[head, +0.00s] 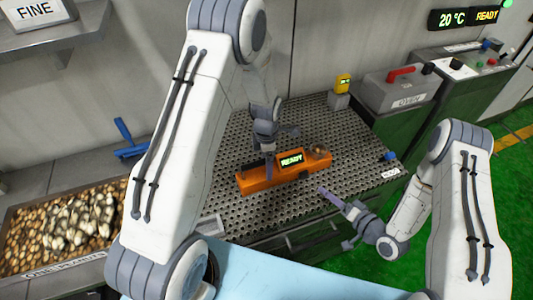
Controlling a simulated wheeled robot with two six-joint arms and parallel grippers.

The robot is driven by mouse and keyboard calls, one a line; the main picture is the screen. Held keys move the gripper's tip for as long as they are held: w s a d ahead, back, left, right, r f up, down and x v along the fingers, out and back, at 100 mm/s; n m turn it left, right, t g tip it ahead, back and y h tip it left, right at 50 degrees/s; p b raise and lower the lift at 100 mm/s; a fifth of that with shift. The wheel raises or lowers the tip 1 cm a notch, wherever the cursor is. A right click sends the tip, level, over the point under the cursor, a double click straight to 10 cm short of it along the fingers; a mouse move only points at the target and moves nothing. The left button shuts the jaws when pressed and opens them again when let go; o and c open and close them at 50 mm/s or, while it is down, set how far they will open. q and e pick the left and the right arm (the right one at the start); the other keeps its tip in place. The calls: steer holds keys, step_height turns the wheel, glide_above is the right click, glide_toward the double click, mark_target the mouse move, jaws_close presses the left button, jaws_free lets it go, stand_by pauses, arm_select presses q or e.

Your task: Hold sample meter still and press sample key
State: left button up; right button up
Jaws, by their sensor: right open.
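The sample meter is an orange bar-shaped device (262,183) with a lit screen reading READY. It lies on the perforated dark table, and a round brownish part (319,149) shows at its right end. My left gripper (277,154) is over the meter's left part, with one finger pointing down in front of its body. Whether that finger touches the meter or the jaws hold it is unclear. My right gripper (338,217) is open and empty, to the right and in front of the meter, apart from it. I cannot make out the sample key for certain.
The perforated table (350,140) is mostly clear around the meter. A blue knob (390,156) sits at its right edge and a small yellow device (343,84) at the back. A tray of brown pieces (25,240) is at left. An OVEN unit (395,90) stands right.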

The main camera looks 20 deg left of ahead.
arm_select(q)
step_height(320, 180, down, 5)
steer(key=shift+r, duration=0.1)
stand_by(0.3)
jaws_close()
arm_select(e)
jaws_close()
arm_select(q)
steer(key=shift+s+f, duration=0.15)
steer(key=shift+f, duration=0.05)
stand_by(1.5)
